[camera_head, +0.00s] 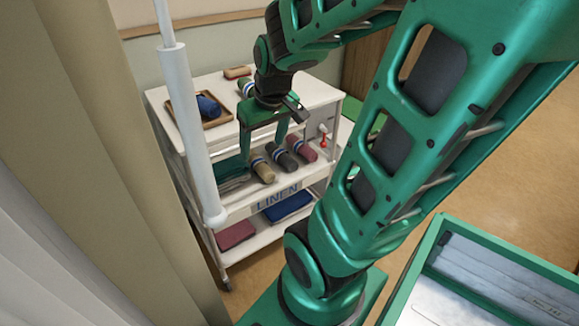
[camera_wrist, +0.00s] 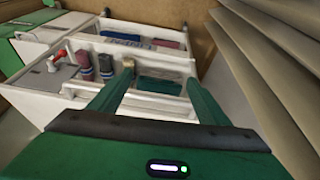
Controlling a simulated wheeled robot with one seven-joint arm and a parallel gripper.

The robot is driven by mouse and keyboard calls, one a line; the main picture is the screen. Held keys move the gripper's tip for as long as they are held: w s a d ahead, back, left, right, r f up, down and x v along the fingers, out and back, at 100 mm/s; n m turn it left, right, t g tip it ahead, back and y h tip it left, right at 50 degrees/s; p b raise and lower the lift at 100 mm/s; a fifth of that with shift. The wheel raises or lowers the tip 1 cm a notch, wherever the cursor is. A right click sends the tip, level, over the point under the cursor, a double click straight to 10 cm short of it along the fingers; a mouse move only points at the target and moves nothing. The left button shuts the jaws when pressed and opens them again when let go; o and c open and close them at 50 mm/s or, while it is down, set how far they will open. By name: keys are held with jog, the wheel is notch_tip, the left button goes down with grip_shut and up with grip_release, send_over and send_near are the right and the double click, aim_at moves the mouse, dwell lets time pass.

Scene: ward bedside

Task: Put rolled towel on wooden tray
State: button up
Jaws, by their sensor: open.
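The wooden tray (camera_head: 220,121) lies on the left of the white cart's top, with a dark blue rolled cloth (camera_head: 208,106) on it. Three banded rolled towels lie side by side in the cart's front bay: beige (camera_head: 263,170), dark grey (camera_head: 286,160) and maroon (camera_head: 302,150). In the wrist view, the maroon (camera_wrist: 84,66) and grey (camera_wrist: 107,67) ones show clearly, and the beige one (camera_wrist: 128,66) is partly hidden behind a finger. A green roll (camera_head: 244,88) lies on the cart top behind my gripper. My gripper (camera_head: 265,150) is open and empty above the front bay.
A pale vertical pole (camera_head: 190,130) stands in front of the cart's left side. Teal folded cloth (camera_head: 232,170) lies left of the rolls. A small reddish-brown item (camera_head: 237,72) is at the cart's back. The lower shelf holds maroon (camera_head: 235,235) and blue (camera_head: 288,206) folded cloths. Curtains hang at left.

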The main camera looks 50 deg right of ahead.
jog(key=s+a+m+g+y, duration=0.1)
jog(key=s+a+m+g, duration=0.2)
jog(key=s, duration=0.9)
jog(key=shift+s+a+r+m+g, duration=0.2)
jog(key=shift+s+r+m+g, duration=0.1)
jog(key=shift+r, duration=0.05)
jog(key=shift+w, duration=0.15)
